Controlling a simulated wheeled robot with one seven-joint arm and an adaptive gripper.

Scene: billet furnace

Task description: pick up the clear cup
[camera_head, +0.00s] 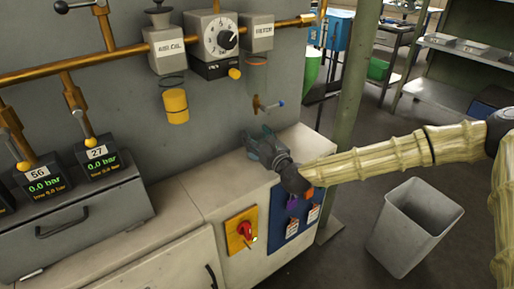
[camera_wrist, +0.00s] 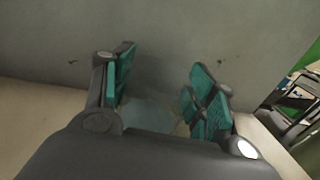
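My gripper (camera_head: 262,147) is low over the right end of the pale counter (camera_head: 180,220), close to the grey wall. In the wrist view its green-padded fingers (camera_wrist: 163,98) stand wide apart, so it is open. Between them, low in that view, is a faint pale blue-green, see-through patch (camera_wrist: 150,115). It may be the clear cup, but its outline is too faint to be sure. Nothing is visibly gripped. In the head view I cannot make out a cup on the counter; my gripper covers that spot.
A brass pipe with a gauge box (camera_head: 213,38) and a yellow bowl (camera_head: 176,106) hangs on the wall above. Pressure displays (camera_head: 42,178) stand at left. A red switch (camera_head: 245,231) is on the counter's front. A grey bin (camera_head: 415,225) and green post (camera_head: 352,90) are right.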

